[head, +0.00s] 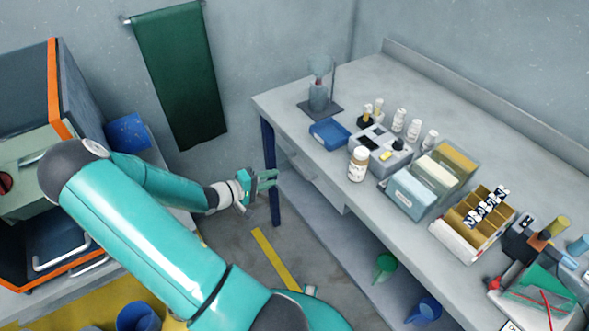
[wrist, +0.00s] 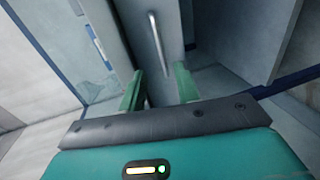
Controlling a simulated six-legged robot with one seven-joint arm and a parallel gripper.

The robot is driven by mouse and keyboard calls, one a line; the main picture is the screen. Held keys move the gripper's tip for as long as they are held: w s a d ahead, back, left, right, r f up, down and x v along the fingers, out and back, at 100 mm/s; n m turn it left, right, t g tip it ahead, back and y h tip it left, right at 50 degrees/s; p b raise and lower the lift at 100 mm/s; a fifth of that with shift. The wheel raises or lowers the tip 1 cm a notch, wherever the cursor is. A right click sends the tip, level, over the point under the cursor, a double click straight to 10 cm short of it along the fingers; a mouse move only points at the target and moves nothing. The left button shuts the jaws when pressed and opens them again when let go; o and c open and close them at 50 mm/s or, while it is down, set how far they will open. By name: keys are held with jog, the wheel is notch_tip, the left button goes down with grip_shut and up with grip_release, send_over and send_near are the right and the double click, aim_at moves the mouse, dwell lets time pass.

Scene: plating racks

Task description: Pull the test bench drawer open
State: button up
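The test bench (head: 290,97) runs along the right wall in the head view. Its grey drawer (head: 318,178) sits under the bench top and looks shut. In the wrist view the drawer front (wrist: 177,30) carries a slim metal bar handle (wrist: 158,42). My gripper (head: 272,179) is beside the bench's blue leg in the head view, level with the drawer. In the wrist view my gripper's green fingers (wrist: 159,84) are apart with nothing held. The handle lies ahead, in line with the gap between them. Whether its lower end reaches between the fingertips I cannot tell.
Bottles, a blue tray (head: 330,134), file boxes (head: 412,193) and a brown rack (head: 470,224) stand on the bench. Green (head: 385,266) and blue (head: 425,310) vessels sit on the lower shelf. An orange-edged cabinet (head: 53,90) stands left. Floor lies between.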

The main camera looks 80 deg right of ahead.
jog(key=x, duration=1)
grip_shut()
